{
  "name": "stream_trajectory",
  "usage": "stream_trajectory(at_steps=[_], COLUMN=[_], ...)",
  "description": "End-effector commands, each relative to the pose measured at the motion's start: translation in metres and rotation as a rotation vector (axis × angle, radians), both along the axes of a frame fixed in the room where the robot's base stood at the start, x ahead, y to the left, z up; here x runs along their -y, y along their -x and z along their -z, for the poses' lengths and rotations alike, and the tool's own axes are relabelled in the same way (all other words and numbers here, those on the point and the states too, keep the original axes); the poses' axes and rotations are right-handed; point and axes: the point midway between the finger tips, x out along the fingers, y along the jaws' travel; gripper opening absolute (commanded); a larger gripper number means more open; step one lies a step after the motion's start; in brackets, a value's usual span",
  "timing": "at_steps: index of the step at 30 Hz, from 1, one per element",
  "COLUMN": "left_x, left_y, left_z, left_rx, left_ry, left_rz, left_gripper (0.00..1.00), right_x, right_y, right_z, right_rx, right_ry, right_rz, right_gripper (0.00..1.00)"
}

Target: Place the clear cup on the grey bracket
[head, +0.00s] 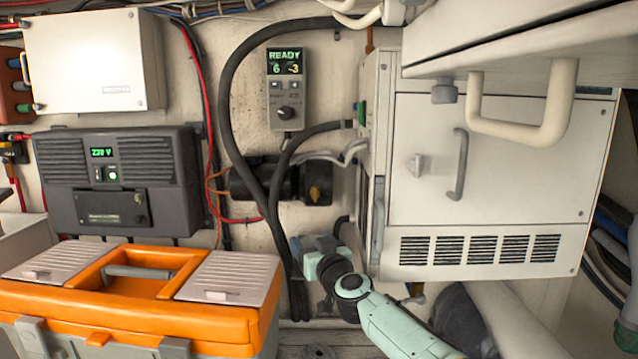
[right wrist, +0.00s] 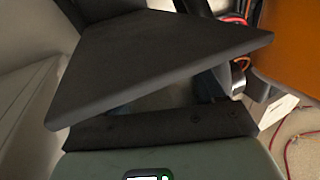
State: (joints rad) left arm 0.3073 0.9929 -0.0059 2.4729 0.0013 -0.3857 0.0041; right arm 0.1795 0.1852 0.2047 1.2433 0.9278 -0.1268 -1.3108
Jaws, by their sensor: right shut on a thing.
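My right gripper (head: 312,250) is low in the middle of the head view, against the dark hoses and close to the right end of the orange toolbox. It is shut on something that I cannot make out. In the right wrist view a flat dark grey plate (right wrist: 160,60) lies across the middle, just beyond the gripper's body. I cannot tell whether it is the grey bracket. I cannot make out the clear cup for certain in either view. A small clear fitting (head: 417,165) shows on the white cabinet door. My left gripper is not in view.
The orange and grey toolbox (head: 140,305) stands at the lower left. The white cabinet (head: 485,160) with handle and vents stands right of the gripper. A controller reading READY (head: 287,88) and a dark 230 V unit (head: 118,180) hang on the wall. Thick black hoses (head: 232,100) run behind the gripper.

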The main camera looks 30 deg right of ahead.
Motion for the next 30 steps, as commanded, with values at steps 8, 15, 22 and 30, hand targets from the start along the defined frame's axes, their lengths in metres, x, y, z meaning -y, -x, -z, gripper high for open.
stream_trajectory(at_steps=[8, 15, 22, 30], left_x=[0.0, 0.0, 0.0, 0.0], left_y=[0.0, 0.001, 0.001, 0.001], left_z=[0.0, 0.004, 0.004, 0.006], left_rx=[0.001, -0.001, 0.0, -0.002], left_ry=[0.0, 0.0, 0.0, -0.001], left_rz=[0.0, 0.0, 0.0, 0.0], left_gripper=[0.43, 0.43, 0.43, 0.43], right_x=[0.0, 0.0, 0.0, -0.002], right_y=[0.0, 0.0, 0.0, 0.015], right_z=[-0.001, 0.004, 0.004, -0.003], right_rx=[0.003, 0.002, 0.002, 0.004], right_ry=[0.0, 0.001, 0.001, 0.004], right_rz=[0.0, 0.0, 0.0, 0.0], right_gripper=[0.4, 0.79, 0.79, 0.79])
